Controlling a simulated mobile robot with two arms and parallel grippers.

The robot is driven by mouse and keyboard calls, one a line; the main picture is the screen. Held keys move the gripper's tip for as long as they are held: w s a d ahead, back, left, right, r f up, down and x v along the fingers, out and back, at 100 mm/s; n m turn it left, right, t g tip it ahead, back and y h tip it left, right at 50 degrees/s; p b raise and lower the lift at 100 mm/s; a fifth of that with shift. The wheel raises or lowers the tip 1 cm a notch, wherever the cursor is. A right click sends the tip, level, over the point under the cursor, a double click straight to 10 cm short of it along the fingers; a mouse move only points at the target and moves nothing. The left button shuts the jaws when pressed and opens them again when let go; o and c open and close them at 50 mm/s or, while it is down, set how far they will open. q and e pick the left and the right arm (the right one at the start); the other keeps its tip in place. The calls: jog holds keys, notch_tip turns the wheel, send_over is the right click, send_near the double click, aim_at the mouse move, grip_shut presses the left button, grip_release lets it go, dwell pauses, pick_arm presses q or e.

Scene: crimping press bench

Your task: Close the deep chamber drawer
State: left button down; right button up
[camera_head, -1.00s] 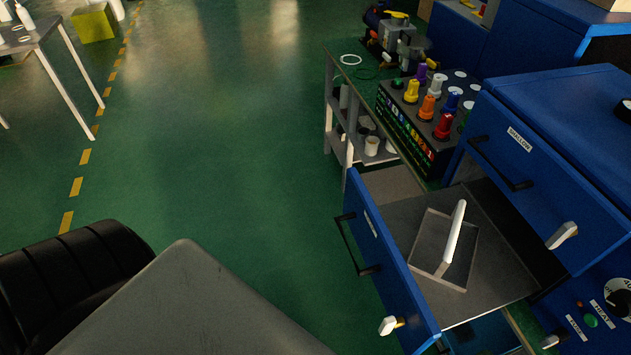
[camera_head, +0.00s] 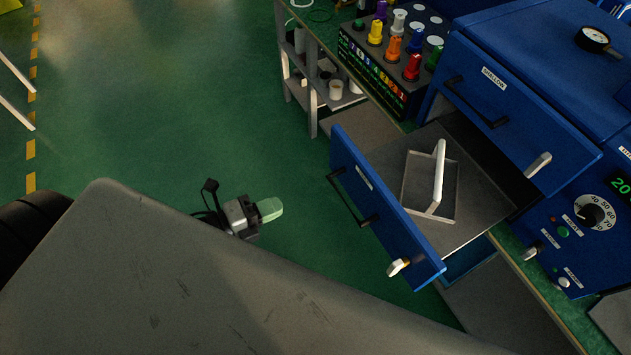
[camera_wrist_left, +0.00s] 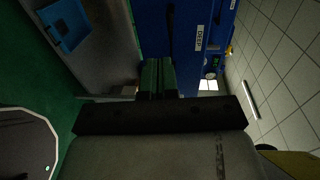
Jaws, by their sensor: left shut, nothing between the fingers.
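The deep chamber drawer (camera_head: 385,215) is pulled out from the blue press, with its front panel towards the open floor. A black bar handle (camera_head: 353,199) and a pale latch (camera_head: 398,267) are on its front. Inside lies a grey tray with a white bar handle (camera_head: 439,172). My left gripper (camera_head: 270,209) is shut and empty, left of the drawer front with a gap of floor between. In the left wrist view the shut fingers (camera_wrist_left: 157,76) point towards the blue front labelled DEEP (camera_wrist_left: 199,38). My right gripper is not in view.
The shut shallow drawer (camera_head: 515,110) is above the open one. A control panel with a dial (camera_head: 592,212) is at right. Green floor is clear left of the drawer.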

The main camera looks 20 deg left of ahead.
pick_arm(q)
jog(key=r+p+x, duration=0.1)
jog(key=p+x, duration=0.1)
jog(key=x, duration=0.8)
jog(key=shift+w+d+p, duration=0.25)
jog(key=shift+w+p, duration=0.15)
jog(key=shift+w, duration=0.05)
jog(key=shift+r, duration=0.15)
